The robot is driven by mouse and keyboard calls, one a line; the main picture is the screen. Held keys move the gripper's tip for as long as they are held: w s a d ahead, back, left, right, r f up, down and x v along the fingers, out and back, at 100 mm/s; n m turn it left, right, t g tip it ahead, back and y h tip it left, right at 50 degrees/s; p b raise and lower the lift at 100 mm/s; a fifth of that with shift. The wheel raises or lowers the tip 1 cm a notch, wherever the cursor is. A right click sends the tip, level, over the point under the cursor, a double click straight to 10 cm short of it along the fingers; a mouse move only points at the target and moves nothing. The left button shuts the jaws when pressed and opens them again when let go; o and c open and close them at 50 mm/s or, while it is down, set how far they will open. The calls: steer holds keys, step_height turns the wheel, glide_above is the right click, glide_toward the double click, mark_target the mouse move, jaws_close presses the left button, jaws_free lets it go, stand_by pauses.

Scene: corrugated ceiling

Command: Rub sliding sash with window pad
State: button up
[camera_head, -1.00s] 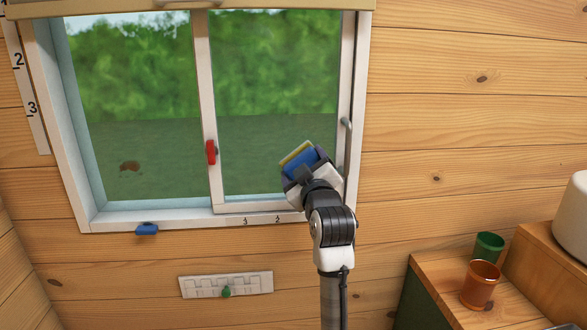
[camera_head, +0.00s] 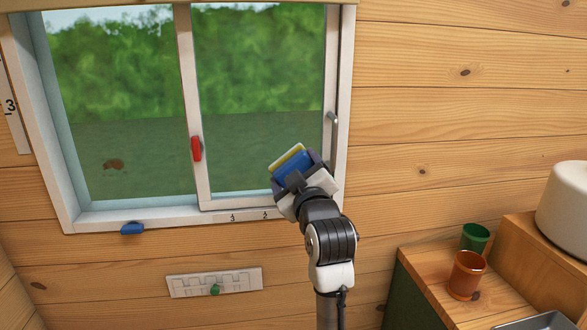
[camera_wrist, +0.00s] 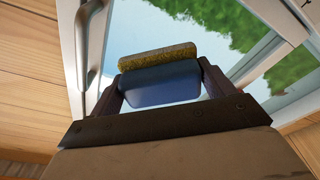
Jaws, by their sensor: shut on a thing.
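The sliding sash (camera_head: 262,130) is the right-hand pane of the window, with a white frame and a red handle (camera_head: 196,149) on its left stile. My gripper (camera_head: 298,176) is in front of the sash's lower right part. It is shut on the window pad (camera_head: 293,170), which has a blue body and a yellow face turned toward the glass. In the wrist view the pad (camera_wrist: 160,85) sits between both fingers, with its yellow strip (camera_wrist: 157,57) on the far side. Whether the pad touches the glass cannot be told.
A grey bar handle (camera_head: 333,123) is on the window frame right of my gripper. A blue piece (camera_head: 132,228) sits at the sill's lower left. A white slotted plate with a green knob (camera_head: 215,290) is below. Orange (camera_head: 467,275) and green cups stand on the right counter.

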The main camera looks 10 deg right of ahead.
steer(key=shift+s, duration=0.25)
steer(key=s, duration=0.2)
steer(key=shift+s, duration=0.4)
